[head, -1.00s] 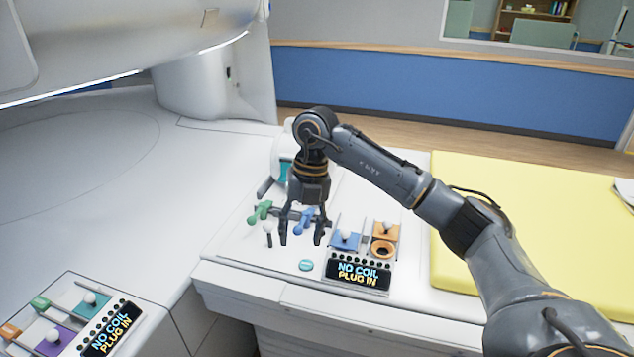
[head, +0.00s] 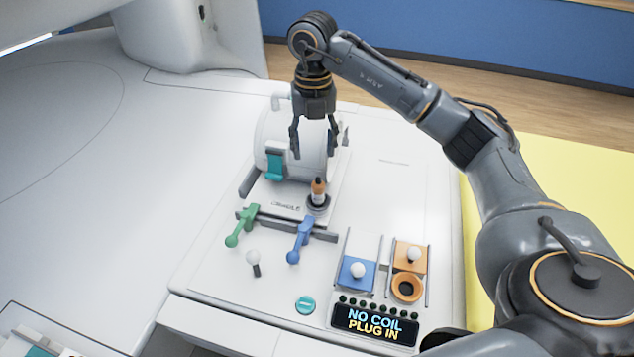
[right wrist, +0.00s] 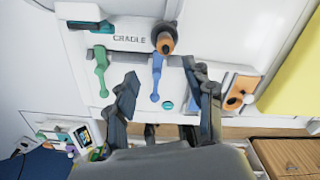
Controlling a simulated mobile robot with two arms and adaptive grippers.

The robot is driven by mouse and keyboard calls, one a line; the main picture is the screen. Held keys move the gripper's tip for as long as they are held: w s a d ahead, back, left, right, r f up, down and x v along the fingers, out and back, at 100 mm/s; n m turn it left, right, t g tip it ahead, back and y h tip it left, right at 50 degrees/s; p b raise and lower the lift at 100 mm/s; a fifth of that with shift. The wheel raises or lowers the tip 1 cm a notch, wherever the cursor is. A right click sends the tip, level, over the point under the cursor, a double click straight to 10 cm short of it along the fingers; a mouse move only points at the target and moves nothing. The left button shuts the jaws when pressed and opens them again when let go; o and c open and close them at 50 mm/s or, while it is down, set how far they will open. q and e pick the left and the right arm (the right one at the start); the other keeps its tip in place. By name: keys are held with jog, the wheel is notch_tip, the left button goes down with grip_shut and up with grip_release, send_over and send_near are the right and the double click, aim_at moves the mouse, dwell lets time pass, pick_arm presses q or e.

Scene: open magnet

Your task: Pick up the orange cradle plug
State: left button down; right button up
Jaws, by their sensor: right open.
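The orange cradle plug (head: 318,188) stands upright in a dark round socket on the white base marked CRADLE. In the right wrist view the plug (right wrist: 166,44) shows at the top, beyond the fingertips. My right gripper (head: 314,150) is open and empty; in the head view its fingertips show just above the plug, apart from it. The right gripper (right wrist: 163,73) also shows in the wrist view with its fingers spread. My left gripper is not in view.
A green lever (head: 242,226) and a blue lever (head: 300,240) stand in front of the cradle. A blue slider (head: 357,270), an orange slider (head: 411,256) and an orange ring socket (head: 406,287) lie right. A display (head: 374,324) reads NO COIL PLUG IN. A white drum-shaped coil (head: 280,140) stands behind.

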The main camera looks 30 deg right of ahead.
aim_at(318, 182)
jog(key=f, duration=0.3)
jog(key=f+p, duration=0.1)
jog(key=f, duration=0.1)
jog(key=shift+s+a, duration=0.1)
jog(key=shift+s, duration=0.25)
jog(key=shift+w+d+f+p, duration=0.1)
jog(key=shift+f+p, duration=0.15)
jog(key=shift+f, duration=0.55)
jog(key=shift+w+d+f+p, duration=0.1)
jog(key=shift+f+p, duration=0.15)
jog(key=shift+f, duration=0.5)
jog(key=f, duration=0.1)
jog(key=f+p, duration=0.1)
jog(key=f, duration=0.1)
jog(key=shift+s+d+f+p, duration=0.2)
jog(key=shift+d+f+p, duration=0.05)
jog(key=shift+p, duration=0.15)
jog(key=shift+f, duration=0.4)
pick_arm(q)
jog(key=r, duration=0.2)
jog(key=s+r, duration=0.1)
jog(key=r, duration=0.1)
pick_arm(e)
jog(key=shift+f, duration=0.15)
grip_shut()
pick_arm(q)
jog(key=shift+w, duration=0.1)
